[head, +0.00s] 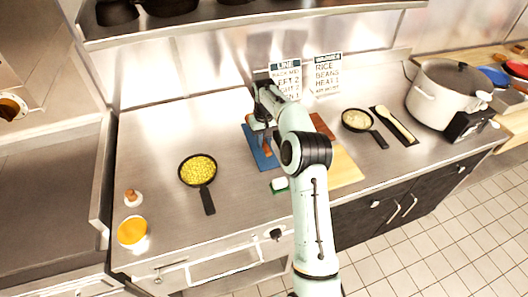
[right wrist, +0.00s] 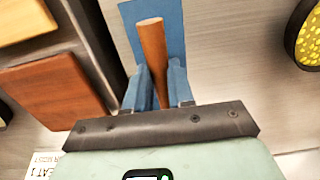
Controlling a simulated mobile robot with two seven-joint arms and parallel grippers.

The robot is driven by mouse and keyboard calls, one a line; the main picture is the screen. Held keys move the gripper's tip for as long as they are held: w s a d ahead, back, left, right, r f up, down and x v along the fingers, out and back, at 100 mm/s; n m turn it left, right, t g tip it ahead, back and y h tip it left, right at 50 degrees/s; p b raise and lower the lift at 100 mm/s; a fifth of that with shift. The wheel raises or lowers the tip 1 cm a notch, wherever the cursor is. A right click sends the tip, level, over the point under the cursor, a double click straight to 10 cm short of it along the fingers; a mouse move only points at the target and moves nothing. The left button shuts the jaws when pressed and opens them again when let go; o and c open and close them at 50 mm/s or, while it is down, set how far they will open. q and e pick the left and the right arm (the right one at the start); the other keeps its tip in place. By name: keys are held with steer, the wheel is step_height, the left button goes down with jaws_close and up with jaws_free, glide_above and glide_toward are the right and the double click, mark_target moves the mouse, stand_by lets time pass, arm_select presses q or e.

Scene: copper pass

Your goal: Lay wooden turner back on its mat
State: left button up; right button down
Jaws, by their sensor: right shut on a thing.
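My right gripper (head: 264,122) reaches over the counter; in the right wrist view its blue fingers (right wrist: 160,88) are shut on the wooden turner (right wrist: 152,50). The turner's brown handle sticks out past the fingertips; its other end is hidden by the gripper. A small part of the turner (head: 267,147) shows in the head view. The blue mat (head: 251,139) lies on the counter under the gripper and also shows behind the handle in the right wrist view (right wrist: 175,18). I cannot tell whether the turner touches the mat. My left gripper is out of view.
A pan of yellow food (head: 198,169) stands left of the mat. A brown board (head: 322,126) and a pale board (head: 346,168) lie to the right. Further right are a smaller pan (head: 357,120), a dark mat with a pale utensil (head: 398,124) and a white pot (head: 441,95). Signs (head: 286,77) stand behind.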

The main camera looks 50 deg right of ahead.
mark_target(264, 155)
steer(key=shift+d+f, duration=0.1)
steer(key=shift+f, duration=0.3)
step_height(264, 155, down, 4)
steer(key=shift+s+b, duration=0.1)
steer(key=shift+b, duration=0.7)
steer(key=shift+r, duration=0.2)
steer(key=shift+f, duration=0.1)
steer(key=c, duration=1)
jaws_free()
steer(key=shift+w+f, duration=0.1)
steer(key=shift+w, duration=0.1)
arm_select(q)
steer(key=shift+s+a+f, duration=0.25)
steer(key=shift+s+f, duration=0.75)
arm_select(e)
steer(key=shift+s, duration=0.1)
